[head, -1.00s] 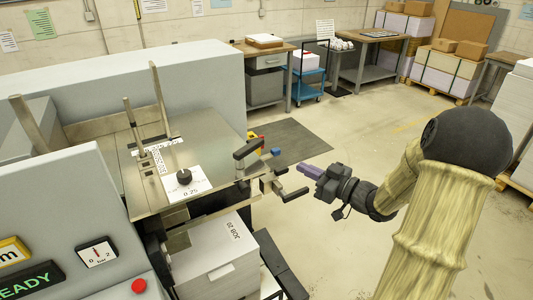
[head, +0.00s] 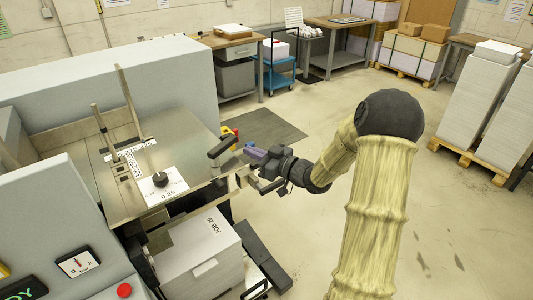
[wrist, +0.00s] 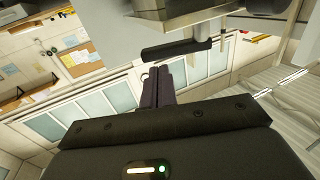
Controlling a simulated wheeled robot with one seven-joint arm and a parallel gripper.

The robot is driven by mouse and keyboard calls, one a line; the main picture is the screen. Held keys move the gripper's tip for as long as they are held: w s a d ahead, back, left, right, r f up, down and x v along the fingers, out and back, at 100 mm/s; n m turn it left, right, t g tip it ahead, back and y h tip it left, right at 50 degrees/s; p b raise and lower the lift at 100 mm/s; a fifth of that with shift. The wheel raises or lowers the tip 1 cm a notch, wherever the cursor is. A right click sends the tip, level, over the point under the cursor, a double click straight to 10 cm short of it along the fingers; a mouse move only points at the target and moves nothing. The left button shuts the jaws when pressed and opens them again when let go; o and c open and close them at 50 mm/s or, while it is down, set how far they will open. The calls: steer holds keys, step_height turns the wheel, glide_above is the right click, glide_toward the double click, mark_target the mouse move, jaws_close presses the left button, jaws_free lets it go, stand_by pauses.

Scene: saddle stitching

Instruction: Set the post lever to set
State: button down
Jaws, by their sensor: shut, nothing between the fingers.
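A black lever handle (head: 222,145) stands at the right edge of the metal feed table, on a grey post. My gripper (head: 253,153) is shut and empty, just right of the upper handle. In the wrist view a black handle (wrist: 175,49) on a grey post lies just beyond the purple-grey fingertips (wrist: 165,70). A contact between them cannot be made out.
The metal table (head: 110,195) carries upright posts, a black knob (head: 160,179) and a label reading 0.25. A paper stack (head: 200,262) stands below it. A red button (head: 124,291) is on the near panel. Open floor (head: 300,235) lies to the right.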

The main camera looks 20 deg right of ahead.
mark_target(232, 143)
steer(key=p+x, duration=0.2)
steer(key=x, duration=0.2)
steer(key=shift+w+a, duration=0.25)
steer(key=shift+w, duration=0.05)
